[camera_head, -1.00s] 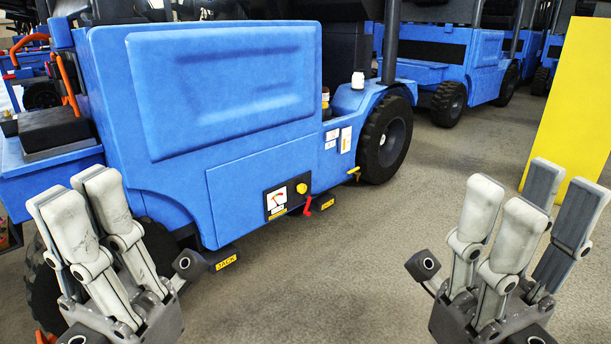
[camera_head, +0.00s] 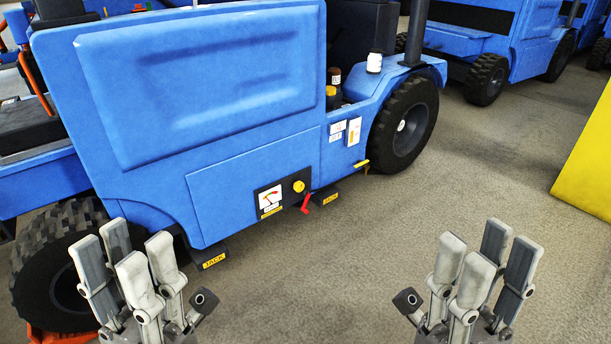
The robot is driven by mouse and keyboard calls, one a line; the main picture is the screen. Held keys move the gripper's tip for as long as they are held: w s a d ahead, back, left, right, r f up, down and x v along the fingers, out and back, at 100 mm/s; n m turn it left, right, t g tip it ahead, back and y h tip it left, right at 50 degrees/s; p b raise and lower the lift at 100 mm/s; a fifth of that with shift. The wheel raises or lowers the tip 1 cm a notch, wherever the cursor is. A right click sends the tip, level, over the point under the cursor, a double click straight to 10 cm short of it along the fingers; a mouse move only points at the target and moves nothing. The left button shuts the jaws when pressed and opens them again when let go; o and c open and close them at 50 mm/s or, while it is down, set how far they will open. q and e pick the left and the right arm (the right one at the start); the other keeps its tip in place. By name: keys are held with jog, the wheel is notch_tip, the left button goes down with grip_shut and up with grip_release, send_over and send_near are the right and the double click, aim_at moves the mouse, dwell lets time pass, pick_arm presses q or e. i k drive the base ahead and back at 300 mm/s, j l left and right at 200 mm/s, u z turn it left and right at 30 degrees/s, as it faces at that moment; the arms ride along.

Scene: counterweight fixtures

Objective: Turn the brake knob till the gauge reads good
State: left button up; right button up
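The yellow brake knob (camera_head: 298,186) sits on a dark panel low on the side of the blue forklift (camera_head: 210,90). The gauge (camera_head: 270,197) is a white square dial left of the knob; its needle reading is too small to tell. A red lever (camera_head: 306,203) hangs just below the knob. My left gripper (camera_head: 145,260) is open and empty at the lower left, in front of the forklift's near wheel. My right gripper (camera_head: 480,260) is open and empty at the lower right, over bare floor. Both are apart from the panel and knob.
Two black feet labelled JACK (camera_head: 214,260) stick out under the body. Black wheels (camera_head: 404,124) stand at both ends of it. A yellow panel (camera_head: 588,165) stands at the right edge. Other blue vehicles (camera_head: 495,40) are behind. Floor between my grippers is clear.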

aim_at(299, 186)
jog(key=i+l+u, duration=0.1)
jog(key=i+l, duration=0.15)
jog(key=l, duration=0.15)
jog(key=i+l+u, duration=0.1)
jog(key=i+l, duration=0.2)
jog(key=i+l+u, duration=0.1)
jog(key=l, duration=0.4)
jog(key=i+l+u, duration=0.1)
jog(key=i+l, duration=0.25)
jog(key=i+l+u, duration=0.1)
jog(key=l, duration=0.45)
jog(key=i+l+u, duration=0.1)
jog(key=i+l, duration=0.2)
jog(key=l, duration=0.2)
jog(key=i+l+u, duration=0.1)
jog(key=l, duration=0.4)
jog(key=i+l+u, duration=0.15)
jog(key=l, duration=0.35)
jog(key=i, duration=0.1)
